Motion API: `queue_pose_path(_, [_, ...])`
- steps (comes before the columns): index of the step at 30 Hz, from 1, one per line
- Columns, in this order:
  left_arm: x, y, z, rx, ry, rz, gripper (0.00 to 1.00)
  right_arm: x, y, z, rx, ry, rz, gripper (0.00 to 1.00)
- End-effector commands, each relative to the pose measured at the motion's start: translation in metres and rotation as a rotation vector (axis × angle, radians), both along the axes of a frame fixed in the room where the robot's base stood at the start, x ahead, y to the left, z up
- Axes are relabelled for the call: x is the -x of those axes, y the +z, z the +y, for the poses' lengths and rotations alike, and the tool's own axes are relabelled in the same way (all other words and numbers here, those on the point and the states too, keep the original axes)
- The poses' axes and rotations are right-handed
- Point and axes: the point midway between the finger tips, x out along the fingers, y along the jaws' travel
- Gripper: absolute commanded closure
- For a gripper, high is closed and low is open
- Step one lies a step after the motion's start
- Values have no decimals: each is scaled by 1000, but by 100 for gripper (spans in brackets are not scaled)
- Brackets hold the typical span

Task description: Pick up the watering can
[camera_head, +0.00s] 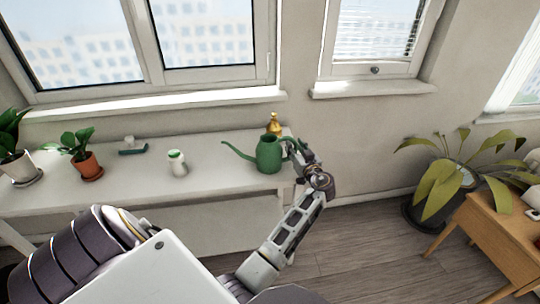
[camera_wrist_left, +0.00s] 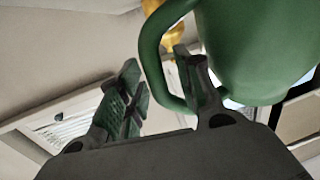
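The green watering can (camera_head: 268,154) stands upright near the right end of the white table (camera_head: 215,194), with its spout pointing left. Its handle is on the right, partly hidden by my left gripper (camera_head: 299,150) in the head view. In the left wrist view the can's body (camera_wrist_left: 258,50) fills the upper right and its curved handle (camera_wrist_left: 150,48) comes down between the two fingers. My left gripper (camera_wrist_left: 158,78) is open there, one finger outside the handle and the other inside the loop. My right gripper is not in view.
A golden bottle (camera_head: 274,125) stands behind the can. A white jar (camera_head: 177,163), a small green-topped item (camera_head: 132,147) and potted plants (camera_head: 88,165) stand further left.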

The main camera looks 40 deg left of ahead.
Motion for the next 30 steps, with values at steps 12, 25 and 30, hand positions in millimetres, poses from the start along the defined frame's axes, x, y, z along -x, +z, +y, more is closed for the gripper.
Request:
queue_pose_path(12, [0, 0, 0, 0, 0, 0, 100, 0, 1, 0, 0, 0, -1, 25])
queue_pose_path(25, [0, 2, 0, -1, 0, -1, 100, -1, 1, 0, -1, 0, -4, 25])
queue_pose_path(30, [0, 4, 0, -2, 0, -1, 100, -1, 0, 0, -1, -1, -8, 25])
